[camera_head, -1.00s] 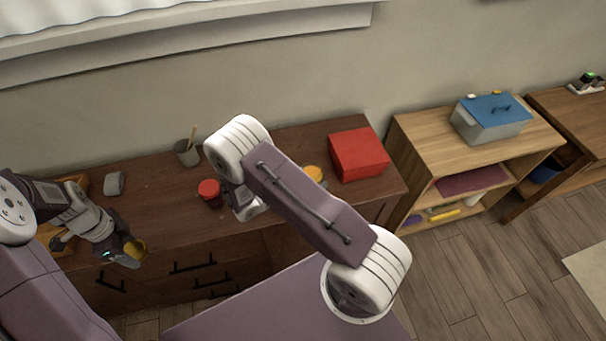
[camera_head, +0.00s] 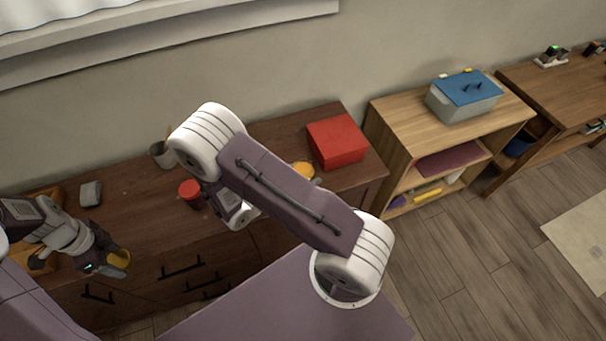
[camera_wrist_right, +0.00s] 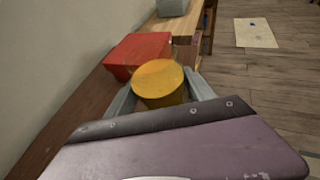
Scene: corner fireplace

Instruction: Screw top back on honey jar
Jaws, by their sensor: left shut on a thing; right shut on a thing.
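The honey jar (camera_wrist_right: 160,92), a short amber-yellow cylinder with a flat round yellow upper face, is between the two grey fingers of my right gripper (camera_wrist_right: 162,84), which is shut on it. In the head view the jar (camera_head: 302,168) shows as a small orange round behind my right arm, over the dark cabinet top. My left gripper (camera_head: 118,263) is at the lower left, shut on a yellow round piece that looks like the jar's top (camera_head: 121,258). The top is well apart from the jar, in front of the cabinet's edge. My right arm hides part of the cabinet top.
A red box (camera_head: 337,142) stands just beyond the jar on the dark cabinet (camera_head: 135,206). A red-topped jar (camera_head: 191,194), a grey cup (camera_head: 162,154) and a grey block (camera_head: 91,193) stand farther left. A wooden shelf (camera_head: 400,112) adjoins at the right.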

